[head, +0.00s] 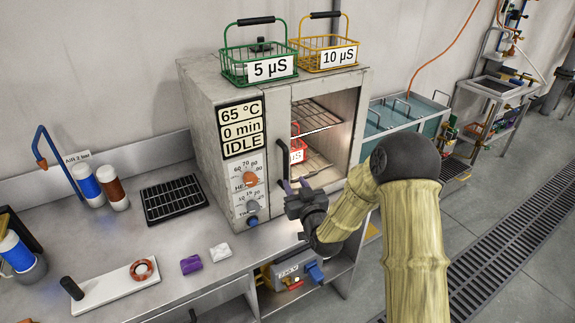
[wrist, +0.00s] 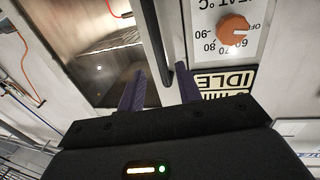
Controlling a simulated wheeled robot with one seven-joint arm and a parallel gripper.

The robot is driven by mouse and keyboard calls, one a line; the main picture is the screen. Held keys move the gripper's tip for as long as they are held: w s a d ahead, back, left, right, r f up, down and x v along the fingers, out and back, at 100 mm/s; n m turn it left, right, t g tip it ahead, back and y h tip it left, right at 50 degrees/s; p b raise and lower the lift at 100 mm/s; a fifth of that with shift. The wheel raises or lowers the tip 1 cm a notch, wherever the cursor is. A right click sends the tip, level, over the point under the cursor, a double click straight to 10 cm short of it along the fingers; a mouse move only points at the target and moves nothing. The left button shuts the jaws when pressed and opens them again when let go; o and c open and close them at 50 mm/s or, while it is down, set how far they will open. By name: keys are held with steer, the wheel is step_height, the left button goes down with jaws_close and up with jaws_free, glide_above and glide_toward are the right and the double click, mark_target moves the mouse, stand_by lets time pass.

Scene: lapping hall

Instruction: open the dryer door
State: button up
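The dryer (head: 215,110) is a grey box on the bench, its display reading 65 °C, 0 min, IDLE. Its door (head: 353,85) has a large window and looks shut, with wire racks and a red basket (head: 297,149) visible inside. A dark upright bar handle (head: 282,160) sits at the door's left edge; it also shows in the wrist view (wrist: 154,38). My gripper (head: 295,186) is at the handle's lower end. In the wrist view, my gripper's purple fingers (wrist: 161,84) are apart, one each side of the bar, with gaps visible.
A green basket (head: 258,67) and a yellow basket (head: 325,54) stand on the dryer. The orange heat knob (head: 251,178) is close left of my gripper. A black rack (head: 174,199), purple block (head: 191,264) and white block (head: 220,252) lie on the bench.

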mark_target(287, 170)
steer(key=p+x, duration=0.2)
steer(key=x, duration=0.7)
steer(key=shift+c, duration=0.2)
jaws_close()
